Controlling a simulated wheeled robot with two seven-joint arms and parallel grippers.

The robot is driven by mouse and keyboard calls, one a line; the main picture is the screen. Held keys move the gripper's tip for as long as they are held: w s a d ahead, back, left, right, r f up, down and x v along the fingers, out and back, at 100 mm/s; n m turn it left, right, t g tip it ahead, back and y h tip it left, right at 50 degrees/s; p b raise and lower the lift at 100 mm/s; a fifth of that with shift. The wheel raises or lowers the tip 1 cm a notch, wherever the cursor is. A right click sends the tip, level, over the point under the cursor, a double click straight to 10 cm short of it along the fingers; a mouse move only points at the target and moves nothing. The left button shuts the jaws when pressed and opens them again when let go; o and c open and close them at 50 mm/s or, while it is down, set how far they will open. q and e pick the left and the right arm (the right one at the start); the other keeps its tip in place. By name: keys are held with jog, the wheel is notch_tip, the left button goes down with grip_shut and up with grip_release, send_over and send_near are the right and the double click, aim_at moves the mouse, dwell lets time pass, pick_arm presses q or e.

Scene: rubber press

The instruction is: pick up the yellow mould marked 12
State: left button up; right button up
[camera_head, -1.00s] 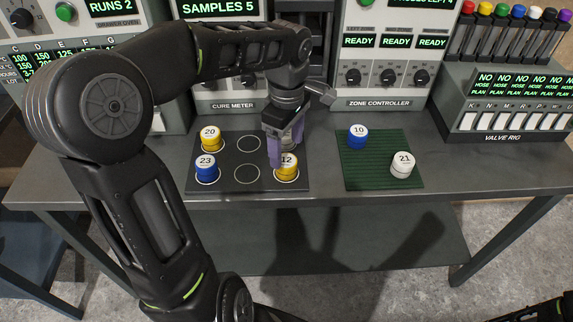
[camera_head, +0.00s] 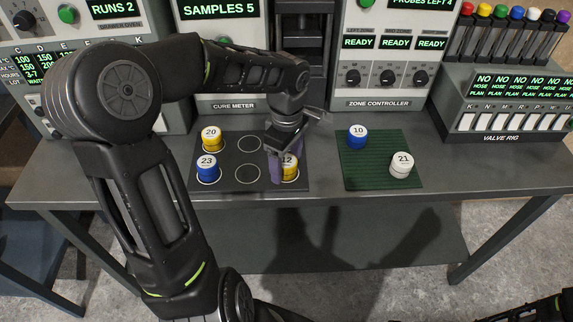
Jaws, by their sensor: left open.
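The yellow mould marked 12 (camera_head: 291,171) stands at the front right spot of the dark mat (camera_head: 225,160) with ringed spots. My left gripper (camera_head: 281,168) is open with its purple fingers pointing down at this mould. One finger is at the mould's left side and hides part of it. Whether the fingers touch it cannot be told. My right gripper is not seen; only a piece of dark arm shows at the bottom right.
A yellow mould marked 20 (camera_head: 211,138) and a blue mould marked 23 (camera_head: 207,168) stand on the mat's left. A green mat (camera_head: 377,170) holds a blue mould marked 10 (camera_head: 358,137) and a white mould marked 21 (camera_head: 402,164). Machines line the table's back.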

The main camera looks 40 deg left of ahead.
pick_arm(q)
jog(key=shift+c, duration=0.3)
grip_shut()
dwell(0.7)
